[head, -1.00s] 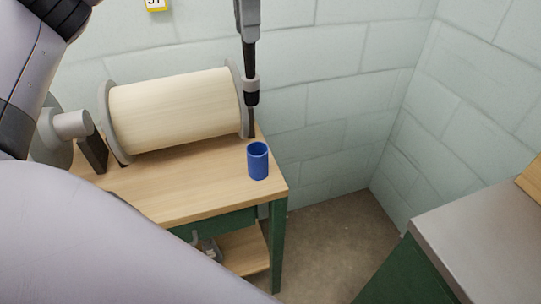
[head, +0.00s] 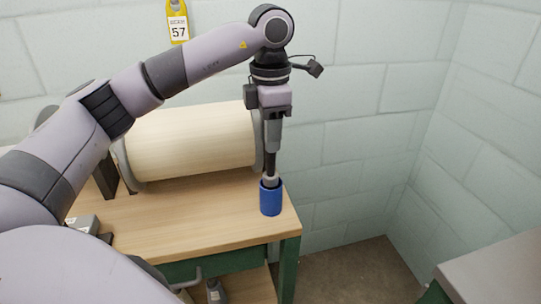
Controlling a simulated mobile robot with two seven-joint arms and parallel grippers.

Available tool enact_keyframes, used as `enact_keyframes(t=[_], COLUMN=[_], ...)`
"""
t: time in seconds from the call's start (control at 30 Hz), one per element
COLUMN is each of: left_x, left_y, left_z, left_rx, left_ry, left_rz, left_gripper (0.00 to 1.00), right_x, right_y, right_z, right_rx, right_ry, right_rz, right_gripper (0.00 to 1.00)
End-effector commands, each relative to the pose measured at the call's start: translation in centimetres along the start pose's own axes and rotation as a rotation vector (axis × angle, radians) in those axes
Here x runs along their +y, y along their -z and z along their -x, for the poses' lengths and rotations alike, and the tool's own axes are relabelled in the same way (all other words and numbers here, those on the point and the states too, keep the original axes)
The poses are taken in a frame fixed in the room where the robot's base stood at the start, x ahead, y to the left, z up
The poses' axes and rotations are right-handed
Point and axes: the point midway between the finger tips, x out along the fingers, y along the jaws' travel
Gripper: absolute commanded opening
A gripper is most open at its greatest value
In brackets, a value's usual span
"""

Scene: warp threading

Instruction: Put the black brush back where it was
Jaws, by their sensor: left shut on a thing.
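My left gripper (head: 272,143) points straight down and is shut on the black brush (head: 270,161). The brush is upright, with a dark handle and a pale grey collar. The collar is at the mouth of the blue cup (head: 271,200), and the brush's lower end is hidden, seemingly inside the cup. The cup stands upright on the wooden tabletop (head: 190,218), near its right edge. I cannot tell whether the brush touches the cup's bottom. My right gripper is not in view.
A large cream-coloured roll (head: 190,140) with grey end discs lies behind the cup on the left. A yellow tag (head: 178,22) marked 57 hangs on the block wall (head: 350,90). A grey-topped surface (head: 500,272) stands at the lower right, beyond a floor gap.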

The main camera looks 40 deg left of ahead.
Motion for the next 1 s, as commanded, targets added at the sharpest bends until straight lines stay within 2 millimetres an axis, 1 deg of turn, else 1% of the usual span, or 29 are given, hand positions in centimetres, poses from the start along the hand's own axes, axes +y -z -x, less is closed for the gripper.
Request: enact_keyframes(t=[0.17,0.3,0.4,0.63,0.77,0.8,0.87,1.0], left_x=[0.0,0.0,0.0,0.0,0.0,0.0,0.0,0.0], left_y=[0.0,0.1,0.0,0.0,0.0,0.0,0.0,0.0], left_z=[-1.3,-3.5,-4.5,-4.6,-5.0,-4.9,-4.9,-4.9], left_rx=[0.001,0.003,0.001,-0.002,-0.001,-0.001,-0.001,-0.001], left_ry=[0.001,0.001,0.001,0.000,0.000,0.000,0.000,0.000], left_rz=[-0.001,0.000,0.000,-0.001,-0.001,-0.001,-0.001,-0.001], left_gripper=[0.00,0.00,0.00,0.00,0.00,0.35,0.54,0.54], right_x=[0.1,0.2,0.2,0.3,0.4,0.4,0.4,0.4], right_y=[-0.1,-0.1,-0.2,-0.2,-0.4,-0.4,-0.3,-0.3], right_z=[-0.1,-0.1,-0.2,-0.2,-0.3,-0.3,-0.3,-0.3], right_rx=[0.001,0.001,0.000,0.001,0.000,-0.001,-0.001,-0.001], right_ry=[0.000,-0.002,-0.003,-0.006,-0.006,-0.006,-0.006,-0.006], right_rz=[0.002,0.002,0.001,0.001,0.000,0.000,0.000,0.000], right_gripper=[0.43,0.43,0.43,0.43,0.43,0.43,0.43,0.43])
